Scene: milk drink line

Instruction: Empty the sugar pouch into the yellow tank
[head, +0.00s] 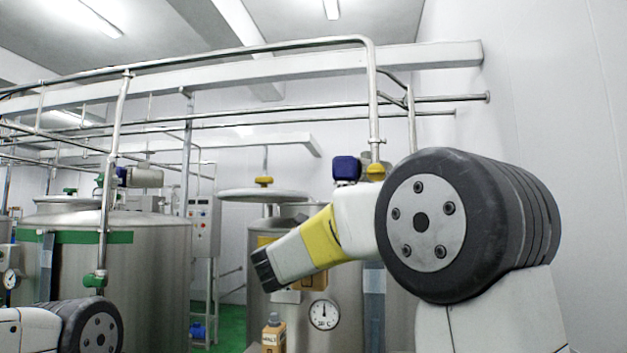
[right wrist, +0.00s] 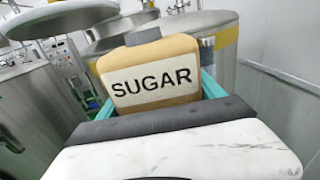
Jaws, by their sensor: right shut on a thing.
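The tan sugar pouch (right wrist: 150,75), with a dark top and a white SUGAR label, stands between the teal fingers of my right gripper (right wrist: 157,95), which is shut on it. In the head view my right arm reaches left in front of the yellow-banded tank (head: 347,290), and a tan patch shows just below the hand. The fingers are hidden there. The tank's round lid (head: 262,195) shows above it. In the right wrist view a steel tank with a yellow band (right wrist: 226,62) stands behind the pouch. My left gripper is out of view; only part of that arm shows.
A larger tank with a green band (head: 150,260) stands at the left. A small tan bottle with a label (head: 273,337) is at the bottom centre. A control cabinet (head: 203,225) and pipes (head: 240,48) are behind. A white wall (head: 560,150) closes the right side.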

